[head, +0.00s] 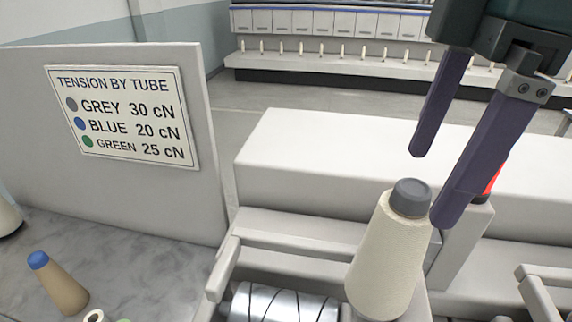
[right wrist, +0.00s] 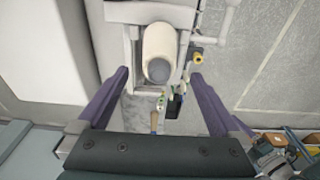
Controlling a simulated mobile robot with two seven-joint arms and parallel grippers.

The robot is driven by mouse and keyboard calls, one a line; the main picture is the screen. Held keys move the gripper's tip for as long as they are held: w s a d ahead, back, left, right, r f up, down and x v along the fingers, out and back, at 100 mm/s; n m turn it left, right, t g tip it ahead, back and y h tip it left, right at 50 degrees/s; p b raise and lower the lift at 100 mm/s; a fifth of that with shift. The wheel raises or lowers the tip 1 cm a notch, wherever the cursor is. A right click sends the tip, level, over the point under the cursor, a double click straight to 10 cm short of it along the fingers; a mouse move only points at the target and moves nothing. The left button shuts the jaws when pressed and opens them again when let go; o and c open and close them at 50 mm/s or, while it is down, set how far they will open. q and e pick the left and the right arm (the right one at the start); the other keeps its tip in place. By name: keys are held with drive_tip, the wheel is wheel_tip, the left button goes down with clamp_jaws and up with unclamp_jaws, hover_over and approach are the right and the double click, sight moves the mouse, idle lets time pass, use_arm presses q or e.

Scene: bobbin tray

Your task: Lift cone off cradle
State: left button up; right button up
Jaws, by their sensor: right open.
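A cream yarn cone (head: 390,255) with a grey tube tip stands tilted at the cradle (head: 225,265), above a shiny grooved drum (head: 283,303). My right gripper (head: 432,185) is open, with its purple fingers pointing down near the cone's grey tip. In the right wrist view the cone (right wrist: 159,52) lies ahead of and between the two open fingers (right wrist: 160,85), apart from both. My left gripper is not in view.
A sign (head: 125,115) on a grey panel lists grey 30, blue 20, green 25 cN. A brown cone with a blue tip (head: 58,283) stands on the grey table at left. A white machine housing (head: 330,160) is behind the cone.

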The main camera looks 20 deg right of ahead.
sight(403, 220)
wheel_tip(403, 220, down, 2)
drive_tip(key=shift+s+a+f, duration=0.1)
drive_tip(key=shift+a, duration=0.05)
drive_tip(key=f, duration=0.1)
drive_tip(key=f+p, duration=0.1)
drive_tip(key=f, duration=0.2)
drive_tip(key=shift+w+a+f, duration=0.2)
drive_tip(key=shift+w+a, duration=0.05)
drive_tip(key=shift+w, duration=0.05)
drive_tip(key=shift+w+f+p, duration=0.1)
drive_tip(key=shift+f+p, duration=0.2)
drive_tip(key=shift+f, duration=0.25)
clamp_jaws()
